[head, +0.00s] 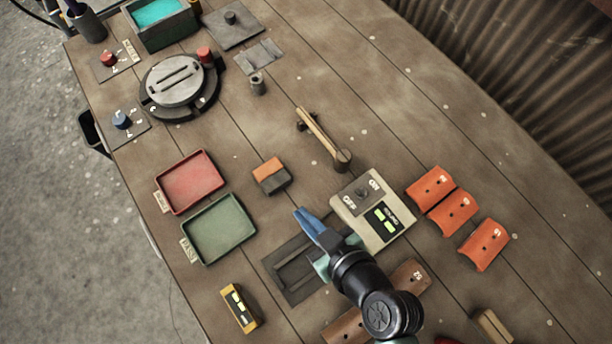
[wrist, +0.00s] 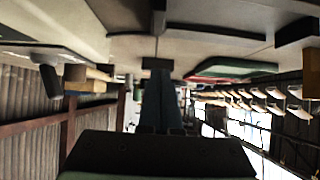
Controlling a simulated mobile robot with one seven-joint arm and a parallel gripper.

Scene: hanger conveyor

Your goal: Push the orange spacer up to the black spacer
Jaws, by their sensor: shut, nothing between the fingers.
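The orange spacer (head: 267,168) lies on the wooden table in the head view. The black spacer (head: 276,183) lies right against its lower side, and I see no clear gap between them. My gripper (head: 302,212) is a little below and to the right of the two spacers, with its blue fingers shut and empty. The fingers appear apart from both spacers. In the wrist view my shut fingers (wrist: 160,98) show in the middle. I cannot make out the spacers for certain there.
A panel with an ON/OFF switch (head: 372,212) stands right of my gripper. A dark slotted plate (head: 291,290) lies beneath the arm. A green tray (head: 247,232) and a red tray (head: 207,177) lie left. A wooden lever (head: 322,137) is above right. Bare table lies above the spacers.

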